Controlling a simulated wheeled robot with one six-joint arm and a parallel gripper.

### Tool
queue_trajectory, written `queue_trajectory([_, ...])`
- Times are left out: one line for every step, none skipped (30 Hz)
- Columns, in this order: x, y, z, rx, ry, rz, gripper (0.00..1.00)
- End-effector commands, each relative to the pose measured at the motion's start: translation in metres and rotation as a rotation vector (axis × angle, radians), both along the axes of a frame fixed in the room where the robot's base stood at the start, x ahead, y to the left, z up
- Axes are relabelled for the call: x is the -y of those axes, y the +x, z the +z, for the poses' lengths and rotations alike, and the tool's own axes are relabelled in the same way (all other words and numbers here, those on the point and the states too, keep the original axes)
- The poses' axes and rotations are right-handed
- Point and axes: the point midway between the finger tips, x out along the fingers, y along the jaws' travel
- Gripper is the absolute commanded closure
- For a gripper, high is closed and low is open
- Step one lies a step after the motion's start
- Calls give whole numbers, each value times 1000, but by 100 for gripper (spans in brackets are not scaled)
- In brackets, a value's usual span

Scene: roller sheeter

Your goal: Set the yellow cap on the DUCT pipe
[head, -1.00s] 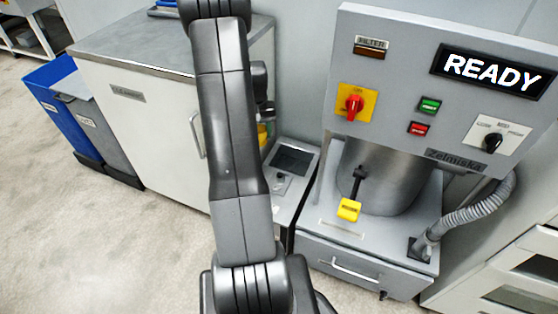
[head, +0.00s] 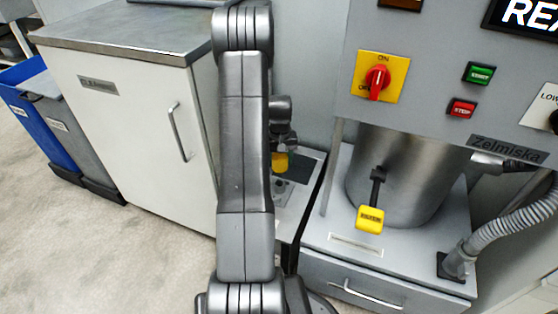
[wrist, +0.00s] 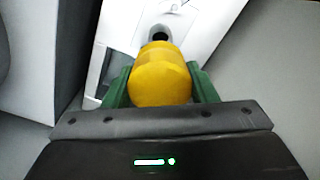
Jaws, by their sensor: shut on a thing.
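The yellow cap (wrist: 160,78) is held between the green fingers of my gripper (wrist: 160,88) in the wrist view. In the head view the yellow cap (head: 279,162) hangs below my wrist, over or in front of a low grey unit, partly behind my arm. A dark round opening (wrist: 159,33) on a pale surface shows just beyond the cap in the wrist view. I cannot tell if it is the DUCT pipe; no DUCT label is readable. The cap looks apart from it.
The grey Zelmiska machine (head: 440,75) stands to the right, with a yellow pedal-like lever (head: 370,218) and a ribbed hose (head: 505,222). A white cabinet (head: 130,130) stands left of my arm. Blue (head: 38,115) and grey bins are farther left. Floor at lower left is clear.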

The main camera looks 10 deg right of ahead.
Motion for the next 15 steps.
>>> queue_trajectory([0,0,-4,0,0,0,71])
queue_trajectory([0,0,-6,-1,0,0,71])
queue_trajectory([0,0,-9,-1,0,0,71])
queue_trajectory([0,0,-12,-1,0,0,71])
queue_trajectory([0,0,-15,-1,0,0,71])
queue_trajectory([0,0,-19,-1,0,0,71])
queue_trajectory([0,0,-22,-2,0,0,71])
queue_trajectory([0,0,-26,-2,0,0,71])
queue_trajectory([-1,0,-31,-2,0,0,71])
queue_trajectory([-1,0,-34,-2,0,1,71])
queue_trajectory([-1,0,-38,-2,0,1,71])
queue_trajectory([-1,0,-43,-2,0,1,71])
queue_trajectory([-1,0,-46,-2,0,1,71])
queue_trajectory([-1,0,-50,-1,0,1,71])
queue_trajectory([-1,0,-55,-1,0,1,71])
